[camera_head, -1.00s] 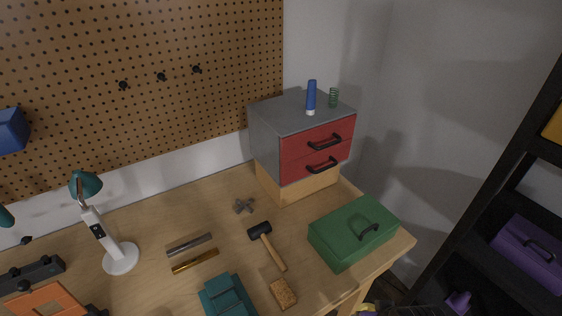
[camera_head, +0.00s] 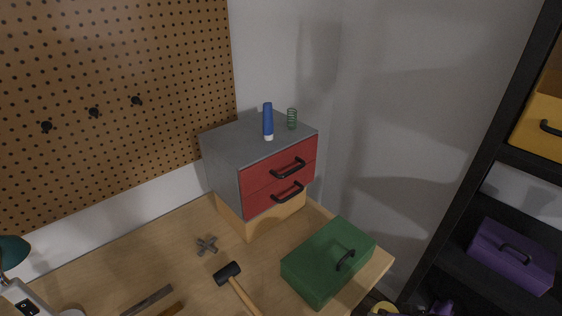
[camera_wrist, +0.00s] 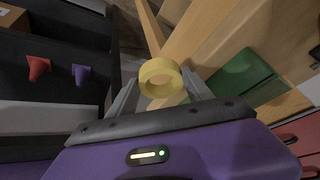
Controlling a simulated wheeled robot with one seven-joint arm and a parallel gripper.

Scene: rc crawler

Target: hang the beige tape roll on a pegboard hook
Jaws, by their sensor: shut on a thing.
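The beige tape roll (camera_wrist: 160,66) looks yellowish in the wrist view. My gripper (camera_wrist: 160,88) is shut on it, with a finger on either side and the ring's hole showing. In the head view, a small yellow piece, likely the roll (camera_head: 384,308), shows at the bottom edge; the gripper cannot be made out there. The brown pegboard (camera_head: 110,60) is at the left of the head view. It carries black hooks: a left one (camera_head: 46,127), a middle one (camera_head: 93,112) and a right one (camera_head: 136,101). All three look empty. The roll is well away from them.
A grey cabinet with red drawers (camera_head: 222,165) stands right of the pegboard, with a blue tube (camera_head: 267,120) and green spring (camera_head: 292,119) on top. A green toolbox (camera_head: 325,262), hammer (camera_head: 228,273) and lamp (camera_head: 14,250) are on the bench. A black shelf (camera_head: 460,180) stands right.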

